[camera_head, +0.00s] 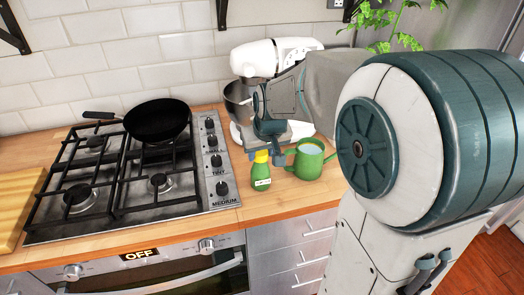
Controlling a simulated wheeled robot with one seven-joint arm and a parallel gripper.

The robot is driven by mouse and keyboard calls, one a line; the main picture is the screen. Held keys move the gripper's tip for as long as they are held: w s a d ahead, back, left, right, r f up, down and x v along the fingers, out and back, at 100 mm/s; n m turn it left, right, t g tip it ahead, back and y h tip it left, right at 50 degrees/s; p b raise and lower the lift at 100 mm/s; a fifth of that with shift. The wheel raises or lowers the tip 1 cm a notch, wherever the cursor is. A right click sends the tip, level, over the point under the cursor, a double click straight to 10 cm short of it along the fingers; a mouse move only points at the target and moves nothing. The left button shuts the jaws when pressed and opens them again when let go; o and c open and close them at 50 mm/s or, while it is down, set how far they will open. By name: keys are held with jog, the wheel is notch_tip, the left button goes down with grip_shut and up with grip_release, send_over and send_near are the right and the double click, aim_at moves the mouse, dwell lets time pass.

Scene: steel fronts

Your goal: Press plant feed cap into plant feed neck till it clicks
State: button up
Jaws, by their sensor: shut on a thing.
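The plant feed bottle (261,177) is green with a pale label and stands upright on the wooden counter, right of the stove. The yellow plant feed cap (262,157) is at the top of the bottle, directly over its neck. My gripper (264,150) comes down from above and is shut on the cap. The fingers partly hide the cap's upper part. The neck is hidden, and at this size I cannot tell whether the cap is fully seated or sits slightly above it.
A white stand mixer (262,60) is behind. The gas stove (150,208) with a black pan (157,120) is at left. The counter's front edge is close before the bottle.

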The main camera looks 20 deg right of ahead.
jog(key=o, duration=1.1)
jog(key=v, duration=1.4)
jog(key=shift+m+g, duration=0.4)
jog(key=shift+g, duration=0.4)
jog(key=s+f, duration=0.8)
jog(key=s, duration=0.1)
jog(key=s+f, duration=0.4)
jog(key=s, duration=0.1)
jog(key=shift+a+f, duration=0.3)
jog(key=shift+f, duration=0.05)
